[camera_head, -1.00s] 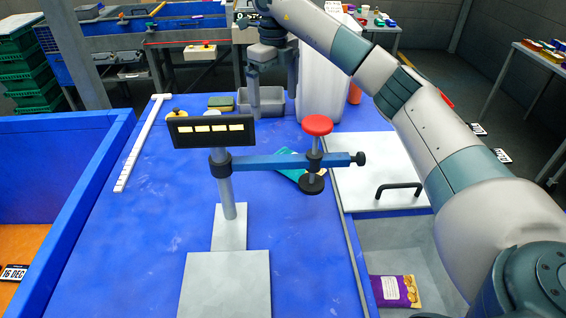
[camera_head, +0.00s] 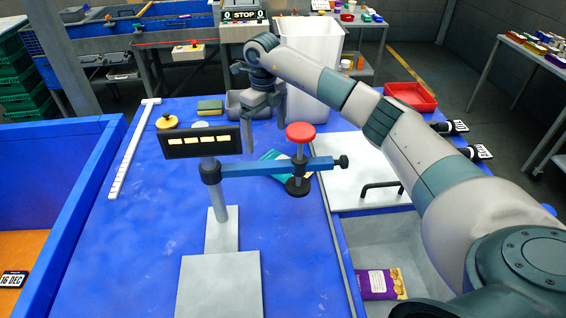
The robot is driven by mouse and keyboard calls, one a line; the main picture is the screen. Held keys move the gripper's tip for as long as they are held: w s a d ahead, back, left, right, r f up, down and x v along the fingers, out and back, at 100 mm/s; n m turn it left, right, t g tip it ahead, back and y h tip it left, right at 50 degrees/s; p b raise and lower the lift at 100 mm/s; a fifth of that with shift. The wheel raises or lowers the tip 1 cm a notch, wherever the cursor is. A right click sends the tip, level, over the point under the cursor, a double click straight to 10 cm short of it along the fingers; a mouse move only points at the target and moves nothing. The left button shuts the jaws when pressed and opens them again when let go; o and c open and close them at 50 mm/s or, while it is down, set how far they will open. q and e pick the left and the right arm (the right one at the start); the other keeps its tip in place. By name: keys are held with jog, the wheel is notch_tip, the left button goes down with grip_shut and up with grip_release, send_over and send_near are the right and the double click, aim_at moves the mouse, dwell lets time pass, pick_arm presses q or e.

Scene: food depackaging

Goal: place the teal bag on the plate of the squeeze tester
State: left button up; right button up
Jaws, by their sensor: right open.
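The teal bag (camera_head: 267,168) lies on the blue table behind the squeeze tester's blue cross arm (camera_head: 250,167), which hides part of it. The squeeze tester has a black display (camera_head: 203,142), a red knob (camera_head: 300,132) over a black disc (camera_head: 297,187), and a bare grey plate (camera_head: 220,287) at the front. My right gripper (camera_head: 265,135) is open and empty, pointing down above and just behind the teal bag. My left gripper is out of view.
A purple bag (camera_head: 380,284) lies in a grey bin at the lower right, beside a white board with a black handle (camera_head: 382,187).

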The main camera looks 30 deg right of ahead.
aim_at(265, 157)
notch_tip(265, 157, down, 2)
jog(key=shift+p, duration=0.35)
jog(key=shift+f, duration=0.4)
jog(key=shift+a+f+p, duration=0.2)
jog(key=shift+f+p, duration=0.5)
jog(key=shift+p, duration=0.3)
notch_tip(265, 157, down, 3)
jog(key=shift+a+r+p, duration=0.1)
jog(key=shift+a+p, duration=0.05)
jog(key=shift+p, duration=0.75)
jog(key=shift+f, duration=0.5)
